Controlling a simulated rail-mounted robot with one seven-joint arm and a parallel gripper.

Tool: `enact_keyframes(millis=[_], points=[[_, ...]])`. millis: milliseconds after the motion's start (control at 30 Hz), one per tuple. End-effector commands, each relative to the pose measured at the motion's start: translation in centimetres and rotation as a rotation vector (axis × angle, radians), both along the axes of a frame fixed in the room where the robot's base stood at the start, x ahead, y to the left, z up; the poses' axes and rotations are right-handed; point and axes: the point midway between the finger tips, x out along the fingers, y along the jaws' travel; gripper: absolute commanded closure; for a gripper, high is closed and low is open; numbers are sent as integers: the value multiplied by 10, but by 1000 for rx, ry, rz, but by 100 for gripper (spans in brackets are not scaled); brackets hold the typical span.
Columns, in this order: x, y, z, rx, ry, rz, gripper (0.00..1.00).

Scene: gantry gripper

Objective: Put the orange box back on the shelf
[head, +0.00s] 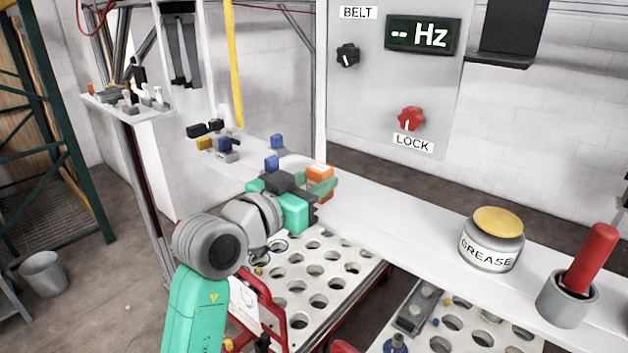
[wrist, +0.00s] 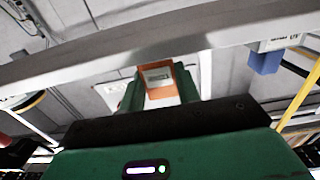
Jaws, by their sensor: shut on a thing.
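The orange box (head: 320,171) has a pale label on its top and stands out just beyond my gripper in the head view. My gripper (head: 321,184) is shut on it, with a green finger along its near side. In the wrist view the box (wrist: 158,94) sits between the two green fingers (wrist: 160,88), its grey-and-white label facing the camera. The long white shelf (head: 375,218) runs under and beside the gripper in the head view. I cannot tell whether the box touches the shelf.
Blue, yellow and black parts (head: 222,143) stand on the shelf's far left. A grease jar (head: 490,245) and a red-handled tool in a cup (head: 563,298) stand at the right. Between box and jar the shelf is clear. A perforated cart top (head: 325,280) is below.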

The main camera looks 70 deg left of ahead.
Motion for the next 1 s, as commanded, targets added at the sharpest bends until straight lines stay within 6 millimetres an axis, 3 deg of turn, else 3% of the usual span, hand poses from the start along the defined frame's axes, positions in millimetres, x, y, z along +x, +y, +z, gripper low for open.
enact_keyframes(millis=[33, 133, 467, 800, 1000], points=[[0, 0, -2, 0, 0, 0, 66], [0, 0, -1, 0, 0, 0, 46], [-1, 0, 5, 0, 0, 1, 46], [-73, -34, 0, 1, -3, 2, 46], [-102, -48, 1, 0, -1, 0, 46]])
